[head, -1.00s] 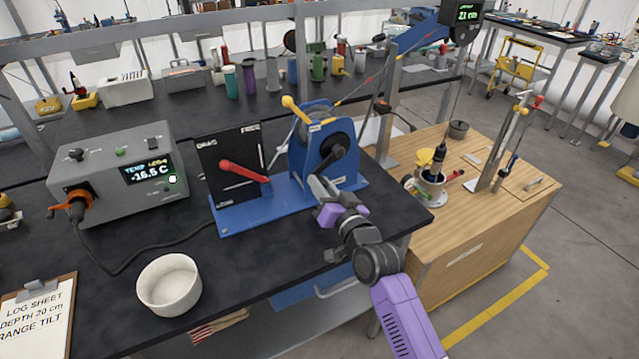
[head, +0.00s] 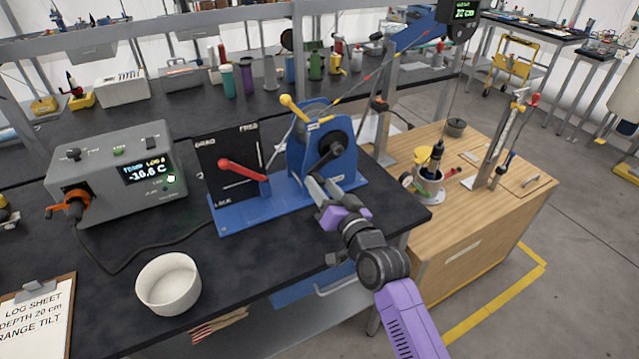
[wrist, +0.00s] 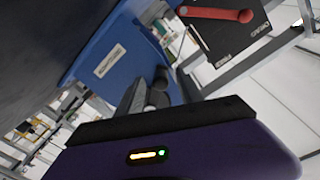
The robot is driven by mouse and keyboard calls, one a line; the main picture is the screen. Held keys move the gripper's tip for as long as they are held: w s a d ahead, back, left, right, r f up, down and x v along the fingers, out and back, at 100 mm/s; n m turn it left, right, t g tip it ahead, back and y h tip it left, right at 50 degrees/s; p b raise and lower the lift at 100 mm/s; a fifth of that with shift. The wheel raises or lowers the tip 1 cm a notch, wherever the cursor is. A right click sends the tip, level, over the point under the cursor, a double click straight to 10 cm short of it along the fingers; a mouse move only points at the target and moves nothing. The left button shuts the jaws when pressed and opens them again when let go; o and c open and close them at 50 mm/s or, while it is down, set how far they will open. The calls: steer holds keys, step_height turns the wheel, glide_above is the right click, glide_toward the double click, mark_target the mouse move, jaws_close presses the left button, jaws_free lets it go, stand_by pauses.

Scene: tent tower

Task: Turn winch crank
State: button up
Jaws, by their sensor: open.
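The blue winch (head: 296,157) stands on a blue base plate on the black bench in the head view. Its dark crank (head: 328,152) is on the side facing me, slanting down and left from the hub. My gripper (head: 314,186), with grey fingers and a purple body, is just below the crank. Its jaws are open, close to the crank's lower end; I cannot tell whether they touch it. In the wrist view, dark rounded parts (wrist: 158,84) show beside a finger, and the purple body hides much of the scene.
A black panel with a red lever (head: 243,171) stands left of the winch. A grey temperature box (head: 110,175) and a white bowl (head: 168,284) are further left. A line runs up to a depth display (head: 465,12).

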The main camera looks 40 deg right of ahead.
steer(key=v, duration=0.6)
steer(key=shift+b, duration=0.4)
steer(key=shift+d, duration=0.1)
stand_by(0.7)
